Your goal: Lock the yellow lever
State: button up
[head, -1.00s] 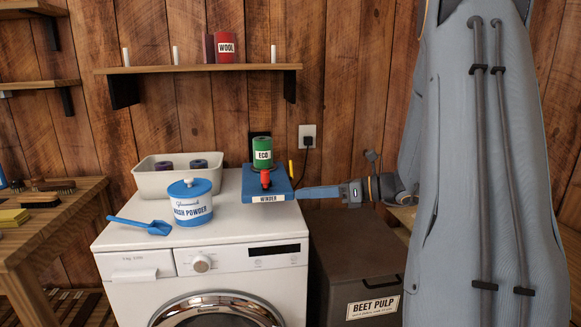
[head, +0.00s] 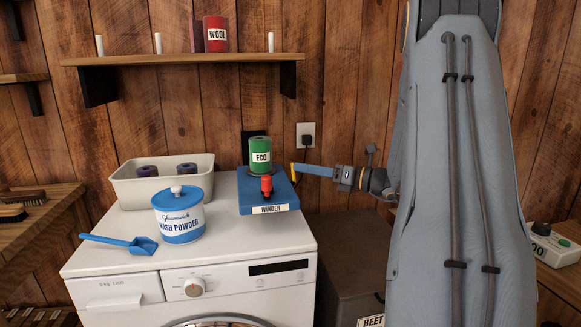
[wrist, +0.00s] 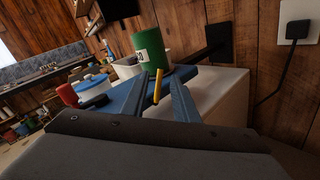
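The yellow lever (head: 293,173) stands upright at the right rear of the blue winder (head: 247,200). In the wrist view, the lever (wrist: 158,87) shows as a thin yellow bar between my two blue fingers. My gripper (wrist: 160,83) is open, with a gap on each side of the lever and no visible contact. In the head view, my gripper (head: 297,168) reaches in from the right, its fingertips level with the lever. A green ECO spool (head: 260,157) stands on the winder, with a red-topped part (head: 266,186) in front of it.
The winder sits on a white washing machine (head: 130,255). A wash powder tub (head: 183,220), blue scoop (head: 120,242) and pale bin (head: 120,190) stand to its left. A wall socket (head: 307,138) with a plugged cable is behind. A dark feed bin (head: 345,260) is at lower right.

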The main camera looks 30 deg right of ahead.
jog(key=shift+x, duration=2.35)
grip_shut()
